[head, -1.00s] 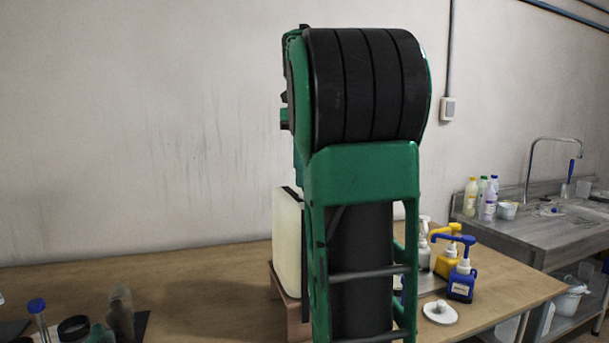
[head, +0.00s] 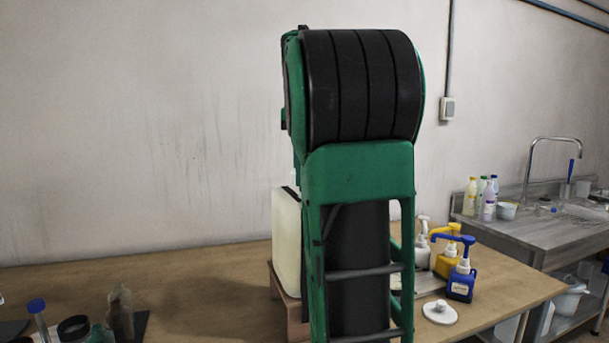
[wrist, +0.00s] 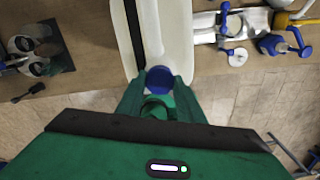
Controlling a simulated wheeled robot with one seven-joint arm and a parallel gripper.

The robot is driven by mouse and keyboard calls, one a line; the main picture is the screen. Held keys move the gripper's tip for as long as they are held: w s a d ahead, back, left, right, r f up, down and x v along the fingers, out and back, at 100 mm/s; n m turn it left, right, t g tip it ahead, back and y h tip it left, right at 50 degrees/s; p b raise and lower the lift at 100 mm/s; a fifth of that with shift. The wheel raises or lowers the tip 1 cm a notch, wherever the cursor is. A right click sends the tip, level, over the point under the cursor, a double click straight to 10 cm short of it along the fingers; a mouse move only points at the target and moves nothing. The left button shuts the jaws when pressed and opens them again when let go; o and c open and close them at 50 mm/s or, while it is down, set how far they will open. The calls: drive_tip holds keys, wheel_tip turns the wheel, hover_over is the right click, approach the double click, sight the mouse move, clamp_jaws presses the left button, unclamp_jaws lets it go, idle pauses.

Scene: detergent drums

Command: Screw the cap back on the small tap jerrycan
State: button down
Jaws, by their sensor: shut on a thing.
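The pale, translucent jerrycan (head: 287,240) stands on a wooden stand (head: 294,310) on the table. My arm hides much of it in the head view. In the wrist view the jerrycan (wrist: 176,35) lies ahead of my gripper (wrist: 158,83). The green fingers are shut on a round blue cap (wrist: 158,78), which shows against the near end of the jerrycan. I cannot tell whether the cap touches the neck or sits on its thread. My gripper is hidden behind my arm in the head view.
Blue and yellow pump bottles (head: 461,283) (head: 447,260) and a white disc (head: 440,312) stand to the right. Bottles and a dark ring-like jar (head: 74,328) are at the front left. The table's left middle is clear. A sink (head: 575,215) is beyond on the right.

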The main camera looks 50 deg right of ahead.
drive_tip(key=shift+m, duration=1.6)
drive_tip(key=c, duration=0.7)
unclamp_jaws()
drive_tip(key=shift+c, duration=0.2)
drive_tip(key=shift+r, duration=4)
drive_tip(key=shift+s, duration=0.1)
